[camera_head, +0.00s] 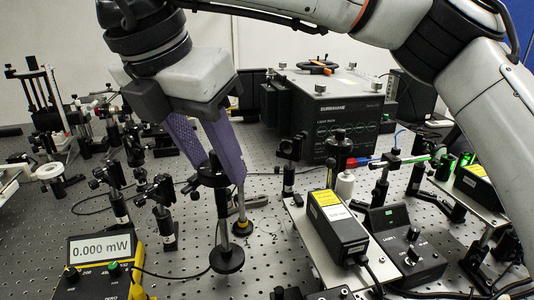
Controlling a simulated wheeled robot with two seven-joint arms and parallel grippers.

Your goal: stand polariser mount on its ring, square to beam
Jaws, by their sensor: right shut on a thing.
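My right gripper (219,170), with purple fingers, comes down from the upper middle and is shut on the polariser mount (212,179). The mount has a black head between and in front of the fingertips, a slim post below it and a round black base (227,259). The mount looks close to upright; I cannot tell whether its base touches the bench. Just behind and right of it, a dark disc with a yellowish ring (242,227) lies on the bench, with a silver post at its middle. I cannot tell whether this is the mount's ring. My left gripper is out of view.
A power meter (100,250) reading 0.000 mW stands front left. A laser box (337,226) on a plate is right of the mount. Several posts (163,215) crowd the left. A large black instrument (330,110) stands behind. Some perforated bench (185,265) in front is bare, crossed by a cable.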

